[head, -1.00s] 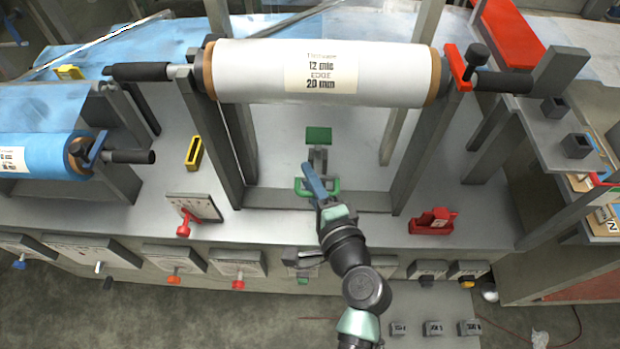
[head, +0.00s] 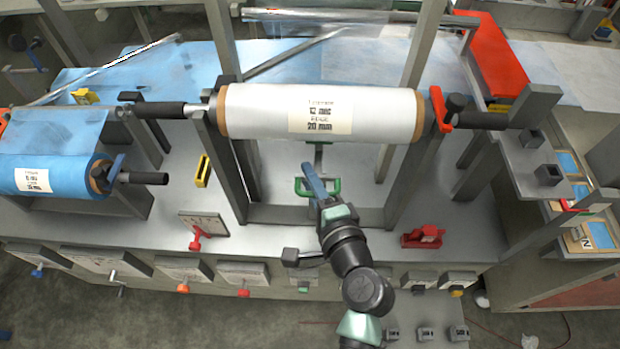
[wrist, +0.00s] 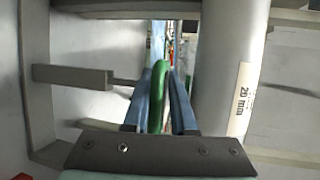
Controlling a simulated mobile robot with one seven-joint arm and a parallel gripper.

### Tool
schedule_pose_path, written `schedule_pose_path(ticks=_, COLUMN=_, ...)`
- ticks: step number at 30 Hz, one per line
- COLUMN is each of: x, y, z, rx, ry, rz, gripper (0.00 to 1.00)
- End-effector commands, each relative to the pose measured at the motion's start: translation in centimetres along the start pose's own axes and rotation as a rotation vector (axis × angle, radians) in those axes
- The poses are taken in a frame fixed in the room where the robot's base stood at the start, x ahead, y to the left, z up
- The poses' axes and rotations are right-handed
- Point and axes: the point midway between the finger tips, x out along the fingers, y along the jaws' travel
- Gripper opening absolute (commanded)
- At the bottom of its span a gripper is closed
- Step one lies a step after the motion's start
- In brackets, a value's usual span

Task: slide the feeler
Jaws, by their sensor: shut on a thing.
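The feeler shows as a green handle (head: 330,188) on a grey stem that runs back under the white film roll (head: 260,112). Its far end is hidden by the roll in the head view. My gripper (head: 309,170), with blue fingers, is shut on the green handle, in front of the roll. In the wrist view the green handle (wrist: 158,92) stands between the two blue fingers (wrist: 167,78). The roll (wrist: 226,60) fills the right of that view, with a "20 mm" label.
Grey upright posts (head: 404,175) flank the feeler, and a low crossbar (head: 280,215) lies in front. A red block (head: 422,237) is at right, a red-knobbed plate (head: 203,226) at left. A blue roll (head: 60,175) is at far left.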

Motion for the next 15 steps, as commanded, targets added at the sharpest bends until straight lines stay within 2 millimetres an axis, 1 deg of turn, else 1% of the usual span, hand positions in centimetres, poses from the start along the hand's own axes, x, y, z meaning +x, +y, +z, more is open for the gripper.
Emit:
schedule_pose_path(ticks=6, x=-0.07, y=0.15, z=-0.26, rx=0.002, ry=0.006, rz=0.000, gripper=0.00)
schedule_pose_path(ticks=7, x=-0.07, y=0.15, z=-0.26, rx=0.002, ry=0.006, rz=0.000, gripper=0.30)
schedule_pose_path(ticks=9, x=-0.05, y=0.14, z=-0.23, rx=0.002, ry=0.006, rz=0.000, gripper=0.42)
schedule_pose_path(ticks=10, x=-0.05, y=0.14, z=-0.22, rx=0.001, ry=0.005, rz=-0.001, gripper=0.45)
schedule_pose_path(ticks=15, x=-0.01, y=0.10, z=-0.14, rx=0.000, ry=0.003, rz=-0.001, gripper=0.45)
